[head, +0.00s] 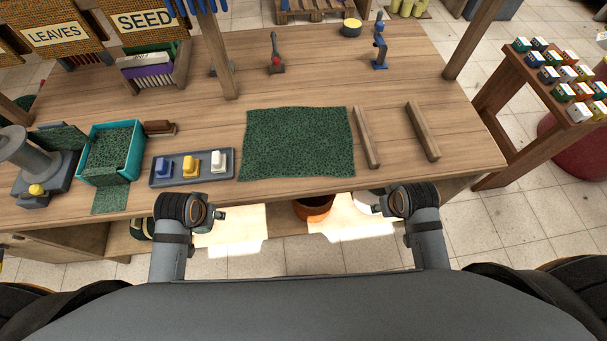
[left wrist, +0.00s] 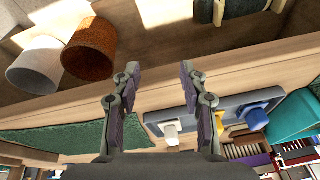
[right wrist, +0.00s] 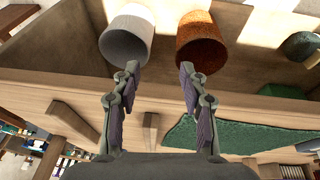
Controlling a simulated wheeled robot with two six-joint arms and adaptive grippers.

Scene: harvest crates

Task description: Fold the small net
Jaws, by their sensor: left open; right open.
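The small net (head: 298,142) is a dark green mesh sheet lying flat and spread out on the wooden table, roughly square with slightly wavy edges. Part of it also shows in the left wrist view (left wrist: 60,137) and the right wrist view (right wrist: 235,134). My left gripper (left wrist: 158,72) is open and empty, in front of the table's front edge, left of the net in the head view. My right gripper (right wrist: 157,72) is open and empty, also in front of the table edge, right of the net. Neither touches the net.
A grey tray (head: 152,183) with blue, yellow and white items lies left of the net, near a teal crate (head: 84,172). Two wooden bars (head: 367,138) (head: 423,131) lie right of it. The table behind the net is mostly clear. A terracotta pot (head: 314,209) stands below the edge.

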